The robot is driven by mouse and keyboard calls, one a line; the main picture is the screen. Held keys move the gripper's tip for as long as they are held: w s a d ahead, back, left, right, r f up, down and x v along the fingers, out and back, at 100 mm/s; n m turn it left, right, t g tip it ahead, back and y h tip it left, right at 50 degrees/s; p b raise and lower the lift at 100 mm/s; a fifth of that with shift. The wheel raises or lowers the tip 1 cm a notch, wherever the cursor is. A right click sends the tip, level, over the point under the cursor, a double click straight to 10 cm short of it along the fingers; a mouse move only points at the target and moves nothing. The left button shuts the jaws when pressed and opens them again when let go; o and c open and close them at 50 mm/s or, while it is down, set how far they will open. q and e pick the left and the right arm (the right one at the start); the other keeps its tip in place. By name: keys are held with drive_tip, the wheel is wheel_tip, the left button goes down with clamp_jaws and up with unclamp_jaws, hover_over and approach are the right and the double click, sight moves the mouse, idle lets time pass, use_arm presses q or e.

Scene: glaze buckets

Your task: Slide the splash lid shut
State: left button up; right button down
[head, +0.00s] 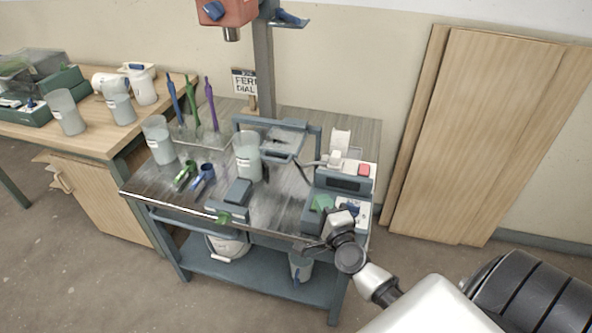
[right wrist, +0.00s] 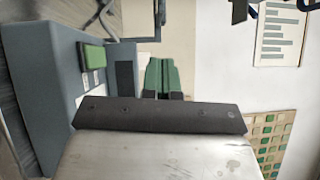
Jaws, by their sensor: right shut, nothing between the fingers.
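What looks like the splash lid (head: 282,148), a clear panel with a blue-grey edge, is at the back middle of the workbench, by a blue-grey frame (head: 318,132). Whether it is open or shut is too small to tell. My right gripper (head: 312,246) is at the bench's front right edge, below and in front of the lid and well apart from it. It is shut and empty. In the right wrist view the gripper (right wrist: 163,96) points toward a green object (right wrist: 161,74); no lid can be made out there. My left gripper is not in view.
A grey control box (head: 343,180) with a red button stands right of the lid. A clear beaker (head: 248,157) stands left of it, and a grey device (head: 232,197) sits at the front edge. A drill-like head (head: 228,12) hangs above on a post.

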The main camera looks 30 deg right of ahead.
drive_tip(key=w+r, duration=0.1)
drive_tip(key=w, duration=1.2)
drive_tip(key=shift+d, duration=0.15)
drive_tip(key=shift+r, duration=0.1)
drive_tip(key=w+a+b, duration=0.2)
drive_tip(key=w+a, duration=0.6)
drive_tip(key=w, duration=0.1)
drive_tip(key=shift+w+a, duration=0.3)
drive_tip(key=shift+w, duration=0.1)
